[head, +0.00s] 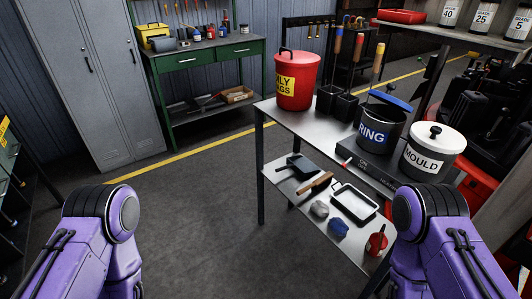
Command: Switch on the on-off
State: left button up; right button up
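On the metal table (300,117) at the right stands a low dark unit (368,166) with small pale marks on its front face. A small red and white part (347,162) shows at its left end. I cannot tell whether this part is the on-off switch, or its position. A dark pot marked "RING" (381,128) with a blue lid tilted at its top and a white lidded pot marked "MOULD" (433,150) stand at this unit. Only purple links of my two arms show, at the lower left and lower right. Both grippers are out of view.
A red lidded bin (296,82) and dark holders with handled tools (337,100) stand on the tabletop. The lower shelf (285,177) holds trays, a brush and small items. A green workbench (205,55) and grey lockers (92,75) stand behind. The floor between is clear.

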aim_at(344, 165)
jog(key=u, duration=1)
jog(key=i, duration=1.6)
jog(key=z, duration=2.1)
